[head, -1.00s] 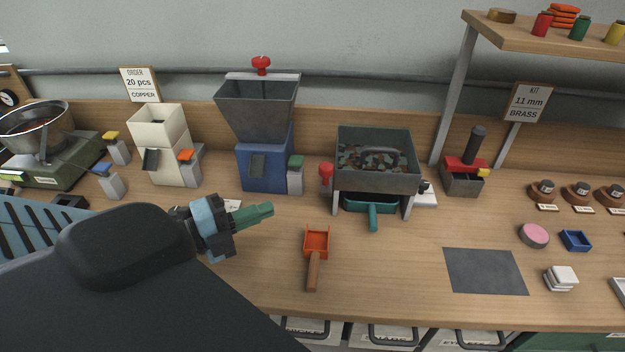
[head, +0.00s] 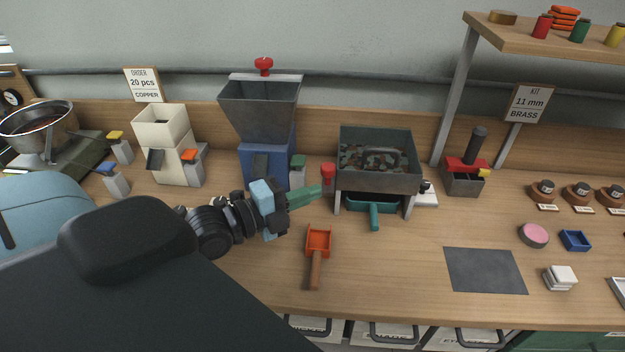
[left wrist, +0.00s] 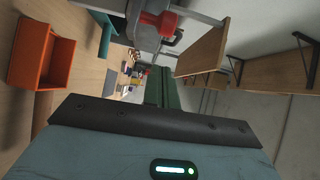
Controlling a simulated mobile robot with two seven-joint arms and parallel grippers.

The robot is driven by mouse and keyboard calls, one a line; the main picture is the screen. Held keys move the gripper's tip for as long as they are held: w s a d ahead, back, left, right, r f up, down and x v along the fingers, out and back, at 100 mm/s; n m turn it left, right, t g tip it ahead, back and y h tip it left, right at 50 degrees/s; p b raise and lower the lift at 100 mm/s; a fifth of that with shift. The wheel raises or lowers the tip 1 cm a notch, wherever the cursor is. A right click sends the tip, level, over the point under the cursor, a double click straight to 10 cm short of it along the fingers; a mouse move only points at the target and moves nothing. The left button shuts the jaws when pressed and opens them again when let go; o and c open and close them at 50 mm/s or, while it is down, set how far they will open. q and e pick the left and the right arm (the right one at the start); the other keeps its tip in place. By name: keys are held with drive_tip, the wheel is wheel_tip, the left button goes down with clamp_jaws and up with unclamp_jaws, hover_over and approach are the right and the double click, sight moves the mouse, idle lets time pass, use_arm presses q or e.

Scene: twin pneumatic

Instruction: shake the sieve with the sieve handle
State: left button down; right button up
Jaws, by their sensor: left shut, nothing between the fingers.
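The sieve (head: 375,181) is a dark grey open box on legs, filled with small brown and green pieces. A dark arched handle (head: 380,157) shows over the pieces. A red knob (head: 327,171) stands at the sieve's left side and also shows in the left wrist view (left wrist: 156,24). My left gripper (head: 318,191) is shut and empty, its green fingers pointing right, with the tips close to the red knob. In the left wrist view its fingers (left wrist: 163,88) are together. I cannot tell whether they touch the knob. My right gripper is out of view.
A teal tray (head: 374,209) with a handle sits under the sieve. An orange scoop (head: 318,242) lies in front. A blue hopper machine (head: 259,106) stands behind my left gripper.

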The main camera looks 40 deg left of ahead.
sight(329, 175)
use_arm(q)
drive_tip(key=w, duration=0.2)
drive_tip(key=w+a, duration=0.1)
drive_tip(key=w, duration=0.1)
drive_tip(key=shift+a+f, duration=0.1)
drive_tip(key=shift+a, duration=0.1)
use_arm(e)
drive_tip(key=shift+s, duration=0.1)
use_arm(q)
drive_tip(key=shift+w+a+f, duration=0.15)
drive_tip(key=shift+w+a, duration=0.05)
drive_tip(key=w+a+b, duration=0.2)
drive_tip(key=w, duration=0.1)
drive_tip(key=w+a+b, duration=0.1)
drive_tip(key=shift+w, duration=0.4)
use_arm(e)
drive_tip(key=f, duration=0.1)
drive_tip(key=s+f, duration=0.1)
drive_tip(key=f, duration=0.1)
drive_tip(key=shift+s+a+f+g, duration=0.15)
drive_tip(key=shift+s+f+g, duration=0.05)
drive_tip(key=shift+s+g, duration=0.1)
